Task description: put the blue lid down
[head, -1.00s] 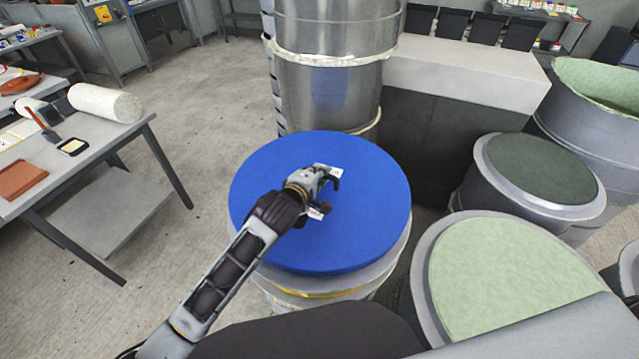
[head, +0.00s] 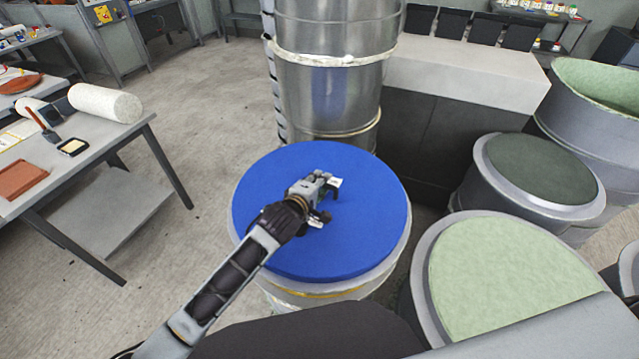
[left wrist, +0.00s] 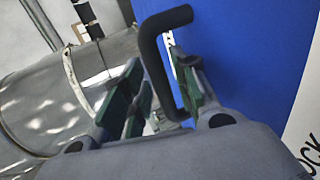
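The blue lid (head: 270,235) is a broad round disc. In the head view it lies flat on top of a round grey mould (head: 330,290), whose pale rim shows around its near and right edge. My left gripper (head: 325,198) is over the middle of the lid. In the left wrist view, the open green-padded fingers of my left gripper (left wrist: 165,95) stand either side of a bent black handle (left wrist: 157,65), with a gap on its left side. The lid's blue face (left wrist: 245,60) fills the right of that view. My right gripper is not in view.
A tall metal drum (head: 330,95) stands just behind the lid. Green-topped moulds (head: 500,275) and a dark-topped one (head: 540,168) crowd the right. A work table (head: 90,165) with a white roll (head: 105,102) is at left. Bare floor lies between.

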